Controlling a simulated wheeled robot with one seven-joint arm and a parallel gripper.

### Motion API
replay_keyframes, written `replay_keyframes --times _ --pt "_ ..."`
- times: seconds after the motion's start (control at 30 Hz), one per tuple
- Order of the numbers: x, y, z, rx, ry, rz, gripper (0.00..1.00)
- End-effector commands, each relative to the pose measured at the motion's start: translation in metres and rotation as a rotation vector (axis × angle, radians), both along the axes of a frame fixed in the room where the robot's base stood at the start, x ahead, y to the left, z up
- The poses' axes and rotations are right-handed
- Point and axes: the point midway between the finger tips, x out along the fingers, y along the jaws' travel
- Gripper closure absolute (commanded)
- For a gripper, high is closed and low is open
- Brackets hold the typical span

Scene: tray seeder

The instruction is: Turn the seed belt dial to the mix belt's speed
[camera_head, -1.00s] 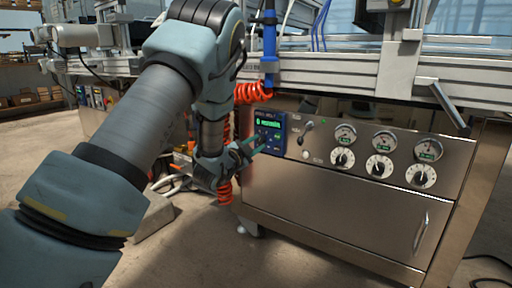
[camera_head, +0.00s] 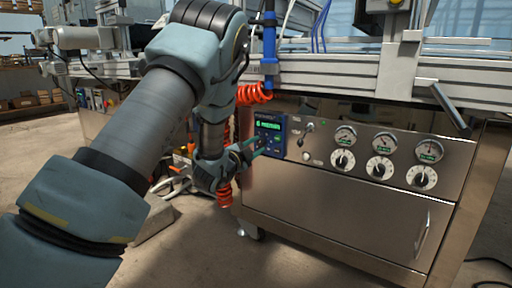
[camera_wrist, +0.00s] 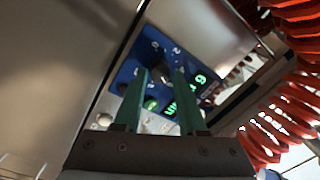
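The blue control panel (camera_head: 270,133) with a green lit display (camera_head: 268,124) is on the left of the steel cabinet front; the display text is too small to read surely. In the wrist view the panel (camera_wrist: 128,70) is tilted, with dark round knobs (camera_wrist: 152,55), a green button (camera_wrist: 150,103) and the display (camera_wrist: 184,101). My gripper (camera_head: 259,145) is at the panel's lower left in the head view. In the wrist view its two green fingers (camera_wrist: 160,74) stand apart, with panel controls visible between them. I see no dial clearly gripped; contact cannot be told.
Right of the panel are a small lever (camera_head: 307,128), several gauges (camera_head: 384,141) and white-ringed black knobs (camera_head: 380,168). A cabinet handle (camera_head: 422,235) sits lower right. Red coiled hose (camera_head: 254,94) hangs near my arm, and close by in the wrist view (camera_wrist: 300,55).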

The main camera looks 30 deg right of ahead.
Motion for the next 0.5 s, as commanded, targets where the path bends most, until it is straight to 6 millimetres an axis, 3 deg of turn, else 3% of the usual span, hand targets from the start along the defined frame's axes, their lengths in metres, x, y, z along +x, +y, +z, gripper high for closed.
replay_keyframes --times 0.2,0.5 --pt "0.0001 0.0002 -0.0001 0.0 0.0 0.0 0.36" --pt "-0.0017 0.0043 0.0001 0.0 0.001 0.002 0.36"
